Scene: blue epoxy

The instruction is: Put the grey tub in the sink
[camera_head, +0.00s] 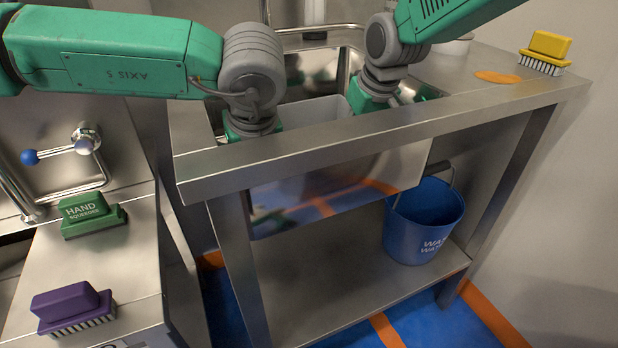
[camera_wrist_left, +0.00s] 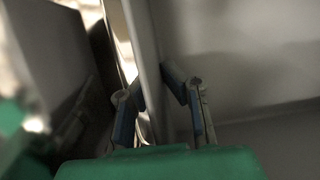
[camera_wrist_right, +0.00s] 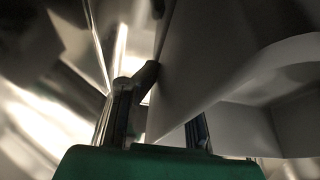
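The grey tub (camera_head: 316,110) is in the sink (camera_head: 426,91) opening, between my two grippers; the counter's front edge hides its lower part, so I cannot tell whether it rests on the sink floor. My left gripper (camera_head: 251,134) is at its left side. In the left wrist view the fingers (camera_wrist_left: 155,88) are on either side of the tub's thin wall (camera_wrist_left: 235,60), tips close against it. My right gripper (camera_head: 378,98) is at its right side. In the right wrist view one finger (camera_wrist_right: 170,90) touches the tub wall (camera_wrist_right: 200,60) and the other is partly behind it.
A yellow brush (camera_head: 545,52) and an orange disc (camera_head: 497,77) lie on the counter at right. A blue bucket (camera_head: 426,222) stands on the shelf below. The raised front counter edge (camera_head: 380,128) borders the sink.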

